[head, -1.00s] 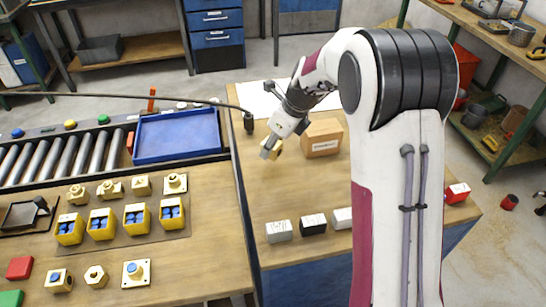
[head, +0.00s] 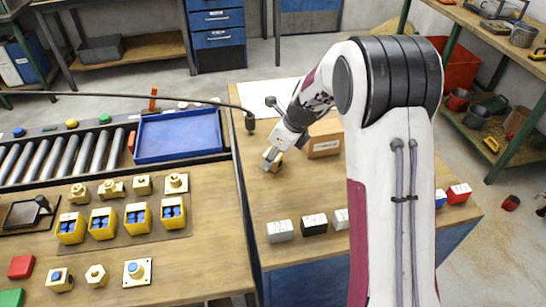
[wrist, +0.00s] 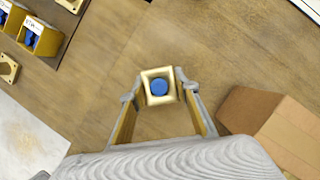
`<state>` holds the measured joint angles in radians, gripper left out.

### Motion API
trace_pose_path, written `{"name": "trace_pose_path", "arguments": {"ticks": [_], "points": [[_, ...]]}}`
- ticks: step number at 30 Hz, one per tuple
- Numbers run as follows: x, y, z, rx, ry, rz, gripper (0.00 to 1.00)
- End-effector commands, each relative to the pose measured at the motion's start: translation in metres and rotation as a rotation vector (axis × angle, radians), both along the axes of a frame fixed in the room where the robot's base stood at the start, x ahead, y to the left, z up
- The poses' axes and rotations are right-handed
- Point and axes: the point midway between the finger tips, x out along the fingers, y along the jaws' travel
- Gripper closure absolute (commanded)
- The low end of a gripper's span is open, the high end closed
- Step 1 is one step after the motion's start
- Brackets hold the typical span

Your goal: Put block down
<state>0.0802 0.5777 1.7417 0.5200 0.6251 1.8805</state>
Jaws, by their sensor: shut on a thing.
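My gripper (wrist: 159,92) is shut on a small brass block (wrist: 148,77) with a blue round top, seen in the wrist view between the two fingers. In the head view my gripper (head: 271,163) and the block (head: 271,155) are over the wooden bench (head: 290,195), left of a cardboard box. Whether the block touches the bench top I cannot tell. The arm partly hides the cardboard box in the head view.
The cardboard box (head: 325,146) stands just right of my gripper. A grey block (head: 280,231) and a black block (head: 314,224) lie nearer the front. A blue tray (head: 178,136) lies to the left. Bench top in front of my gripper is clear.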

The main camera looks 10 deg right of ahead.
Motion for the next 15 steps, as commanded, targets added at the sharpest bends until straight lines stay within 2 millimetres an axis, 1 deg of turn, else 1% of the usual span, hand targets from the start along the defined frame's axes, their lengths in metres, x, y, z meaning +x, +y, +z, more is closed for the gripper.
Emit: {"name": "trace_pose_path", "arguments": {"ticks": [14, 15], "points": [[0.0006, 0.0000, -0.0026, 0.000, -0.002, 0.001, 1.00], [-0.0002, 0.0000, -0.0036, 0.000, 0.000, 0.001, 0.62]]}}
